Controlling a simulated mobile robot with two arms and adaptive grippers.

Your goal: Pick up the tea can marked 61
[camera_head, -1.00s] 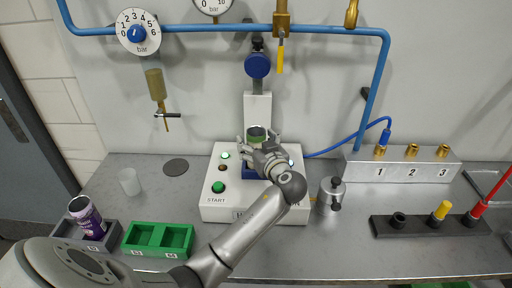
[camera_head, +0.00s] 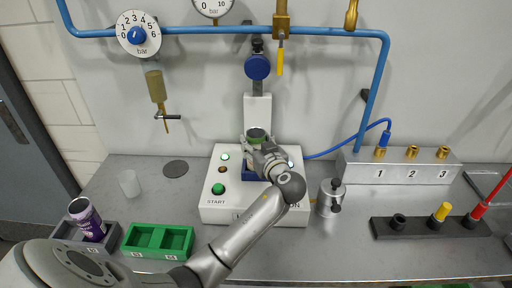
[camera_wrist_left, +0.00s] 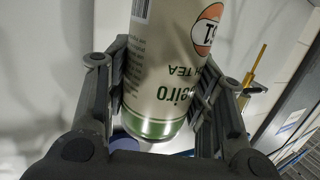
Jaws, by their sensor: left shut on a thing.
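The tea can (camera_head: 257,133), pale with green bands, stands upright on the machine's blue holder (camera_head: 253,175). In the left wrist view the can (camera_wrist_left: 165,75) appears upside down, with TEA lettering and an orange-ringed number, partly cut off, ending in 1. My left gripper (camera_head: 259,147) is shut on the can, with a finger on each side of it. The lower part of the can is hidden by the gripper in the head view. My right gripper is not in view.
A white machine (camera_head: 235,213) with a START button holds the can. A purple can (camera_head: 84,213) leans in a grey tray (camera_head: 67,231) at left, beside an empty-looking green tray (camera_head: 130,240). A metal pot (camera_head: 330,196) stands right of the machine.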

